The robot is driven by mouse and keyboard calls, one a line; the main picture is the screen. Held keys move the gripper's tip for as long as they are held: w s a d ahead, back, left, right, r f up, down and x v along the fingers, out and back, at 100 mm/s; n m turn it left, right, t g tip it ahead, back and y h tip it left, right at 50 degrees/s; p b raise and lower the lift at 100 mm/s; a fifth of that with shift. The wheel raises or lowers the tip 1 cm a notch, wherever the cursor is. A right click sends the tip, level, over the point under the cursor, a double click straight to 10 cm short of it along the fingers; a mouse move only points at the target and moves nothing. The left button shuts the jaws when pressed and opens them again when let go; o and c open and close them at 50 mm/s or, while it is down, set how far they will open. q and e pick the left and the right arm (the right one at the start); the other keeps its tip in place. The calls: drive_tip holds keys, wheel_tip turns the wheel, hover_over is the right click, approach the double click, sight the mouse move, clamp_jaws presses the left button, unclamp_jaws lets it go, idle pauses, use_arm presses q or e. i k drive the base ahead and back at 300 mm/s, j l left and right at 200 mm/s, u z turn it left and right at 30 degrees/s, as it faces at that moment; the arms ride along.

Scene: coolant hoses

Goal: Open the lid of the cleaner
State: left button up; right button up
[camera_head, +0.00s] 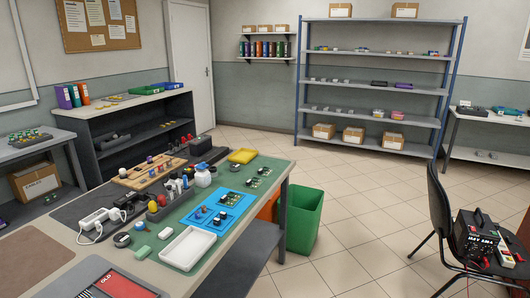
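Neither of my grippers is in view. No object is clearly marked as the cleaner, and I cannot tell which one it is. A white bottle with a blue top (202,176) stands upright on the workbench. Whether either one has a closed lid is too small to tell. A few small bottles (172,190) stand close together left of the white bottle.
A green bin (305,220) stands right of the bench. A black chair (440,205) holds a device (474,238). Tiled floor between is clear.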

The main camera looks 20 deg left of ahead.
sight(203, 166)
drive_tip(key=i+u, duration=0.15)
drive_tip(key=i, duration=0.3)
drive_tip(key=i+l+u, duration=0.15)
drive_tip(key=i, duration=0.25)
drive_tip(key=i+l+u, duration=0.15)
drive_tip(key=i, duration=0.3)
drive_tip(key=i+l+u, duration=0.15)
drive_tip(key=i, duration=0.25)
